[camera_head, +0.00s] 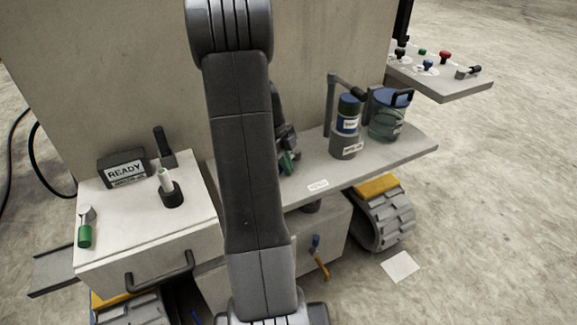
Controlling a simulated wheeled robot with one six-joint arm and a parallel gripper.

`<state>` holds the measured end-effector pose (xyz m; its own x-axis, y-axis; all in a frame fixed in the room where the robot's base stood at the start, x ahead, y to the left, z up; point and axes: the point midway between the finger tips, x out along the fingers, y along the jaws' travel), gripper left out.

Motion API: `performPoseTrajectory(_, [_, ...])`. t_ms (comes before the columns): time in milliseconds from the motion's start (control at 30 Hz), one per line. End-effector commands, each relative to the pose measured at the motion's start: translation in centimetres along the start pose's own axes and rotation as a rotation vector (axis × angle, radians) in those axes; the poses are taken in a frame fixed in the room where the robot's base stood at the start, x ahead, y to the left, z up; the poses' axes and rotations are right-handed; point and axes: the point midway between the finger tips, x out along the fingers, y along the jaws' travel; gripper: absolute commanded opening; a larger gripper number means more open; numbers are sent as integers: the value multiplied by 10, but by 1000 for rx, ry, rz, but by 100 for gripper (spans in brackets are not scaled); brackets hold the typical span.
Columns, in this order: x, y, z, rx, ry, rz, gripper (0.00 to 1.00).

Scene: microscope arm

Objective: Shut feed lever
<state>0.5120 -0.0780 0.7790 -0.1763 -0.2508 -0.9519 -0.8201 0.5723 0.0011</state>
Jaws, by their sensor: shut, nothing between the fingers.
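No label that I can read names the feed lever. One possible lever, with a blue top and an orange handle (321,265), hangs slanted on the front of the lower box under the shelf. Another, with a green grip (84,236), is at the left edge of the white cabinet. A dark lever-like handle (164,148) stands at the cabinet's back. My gripper (288,160) shows only in part, right of my arm, over the grey shelf. It looks shut, and my arm hides much of it. I see it touching neither the orange handle nor the green grip.
The white cabinet (130,245) bears a READY box (124,169) and a pale-topped dark post (171,190). On the shelf (405,152) stand a labelled canister (346,140) and a blue-lidded jar (388,118). A control panel (460,88) juts out at right.

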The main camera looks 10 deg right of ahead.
Motion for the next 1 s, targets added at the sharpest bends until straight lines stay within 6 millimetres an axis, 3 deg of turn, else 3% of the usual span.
performPoseTrajectory(467, [-5,-1,0,-1,-5,-5,0])
performPoseTrajectory(1000, [-88,0,-28,0,-3,-2,0])
